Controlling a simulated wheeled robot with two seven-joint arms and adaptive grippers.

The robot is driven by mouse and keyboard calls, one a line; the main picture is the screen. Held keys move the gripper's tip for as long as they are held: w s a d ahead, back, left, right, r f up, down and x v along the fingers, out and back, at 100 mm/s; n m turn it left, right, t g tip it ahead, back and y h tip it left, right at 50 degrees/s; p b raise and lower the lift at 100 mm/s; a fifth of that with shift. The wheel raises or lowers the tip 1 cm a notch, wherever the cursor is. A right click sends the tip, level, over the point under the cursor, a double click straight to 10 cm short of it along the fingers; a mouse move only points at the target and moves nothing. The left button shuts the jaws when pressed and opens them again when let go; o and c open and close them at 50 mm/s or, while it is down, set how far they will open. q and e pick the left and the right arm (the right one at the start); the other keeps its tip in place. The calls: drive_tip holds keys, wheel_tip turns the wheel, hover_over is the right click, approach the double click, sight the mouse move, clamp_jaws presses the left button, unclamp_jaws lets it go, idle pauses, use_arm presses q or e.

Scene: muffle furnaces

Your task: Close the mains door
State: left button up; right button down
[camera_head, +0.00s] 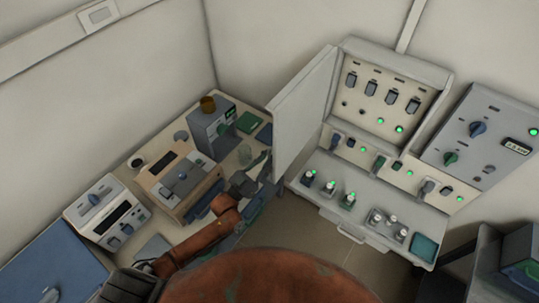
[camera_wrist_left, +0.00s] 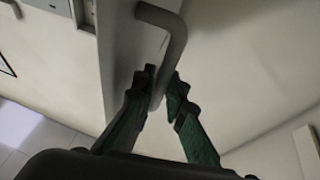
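The mains door (camera_head: 304,112) is a pale panel hinged on the left side of the mains cabinet (camera_head: 445,82). It stands wide open, swung out to the left, and the switches inside are exposed. My left gripper (camera_head: 262,172) is at the door's outer face, partly hidden beside its lower left edge. In the left wrist view the grey door handle (camera_wrist_left: 172,42) is a curved bar on the door (camera_wrist_left: 120,55). The green fingers of my left gripper (camera_wrist_left: 164,82) close in on both sides of its lower part. My right gripper is not in view.
A bench (camera_head: 245,152) with several instruments lies left of the door. A sloped control panel (camera_head: 335,200) with green-lit switches juts out below the cabinet. A grey wall box (camera_head: 480,135) hangs at the right. Dark equipment (camera_head: 520,262) stands at lower right.

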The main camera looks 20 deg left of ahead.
use_arm(q)
clamp_jaws()
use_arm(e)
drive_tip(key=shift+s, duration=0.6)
use_arm(q)
drive_tip(key=shift+s, duration=0.1)
